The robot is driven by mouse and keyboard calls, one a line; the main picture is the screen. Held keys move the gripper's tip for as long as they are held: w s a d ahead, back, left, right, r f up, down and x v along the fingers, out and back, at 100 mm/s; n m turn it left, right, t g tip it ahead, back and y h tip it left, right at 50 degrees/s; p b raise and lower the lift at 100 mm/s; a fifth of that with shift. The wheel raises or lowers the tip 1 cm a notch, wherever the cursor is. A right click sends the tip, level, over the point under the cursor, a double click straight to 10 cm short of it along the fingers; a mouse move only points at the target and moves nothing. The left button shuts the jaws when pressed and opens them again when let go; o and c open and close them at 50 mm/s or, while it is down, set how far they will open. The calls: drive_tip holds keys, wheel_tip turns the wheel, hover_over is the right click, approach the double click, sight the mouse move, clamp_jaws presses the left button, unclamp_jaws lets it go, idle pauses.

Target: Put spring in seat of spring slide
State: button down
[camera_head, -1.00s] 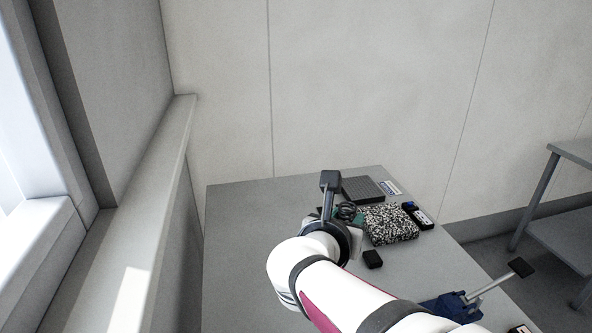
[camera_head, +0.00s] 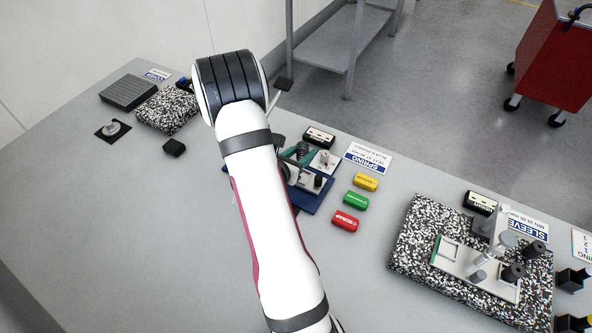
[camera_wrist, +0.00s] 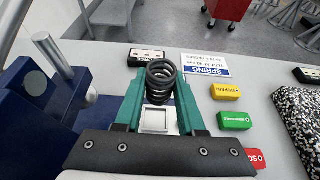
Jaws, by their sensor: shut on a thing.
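A black coil spring (camera_wrist: 160,75) stands roughly upright between the green fingers of my gripper (camera_wrist: 160,105) in the wrist view. My gripper is shut on it. In the head view the spring (camera_head: 302,148) shows just past my arm, over the blue fixture (camera_head: 309,200). A pale square seat-like part (camera_wrist: 156,120) shows between and below the fingers. The blue fixture (camera_wrist: 38,125) with a metal post fills the left of the wrist view. I cannot tell the gap between spring and seat. My arm hides part of the fixture in the head view.
A SPRING label (camera_head: 368,158) lies beyond the fixture. Yellow (camera_head: 366,182), green (camera_head: 355,201) and red (camera_head: 346,221) tags lie to its right. A speckled block (camera_head: 405,255) with a SLEEVE fixture stands further right. The table's left front is clear.

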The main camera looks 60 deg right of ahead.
wheel_tip(320, 180, down, 7)
drive_tip(key=shift+f, duration=0.15)
drive_tip(key=shift+f, duration=0.2)
drive_tip(key=c, duration=0.8)
unclamp_jaws()
drive_tip(key=shift+a, duration=0.1)
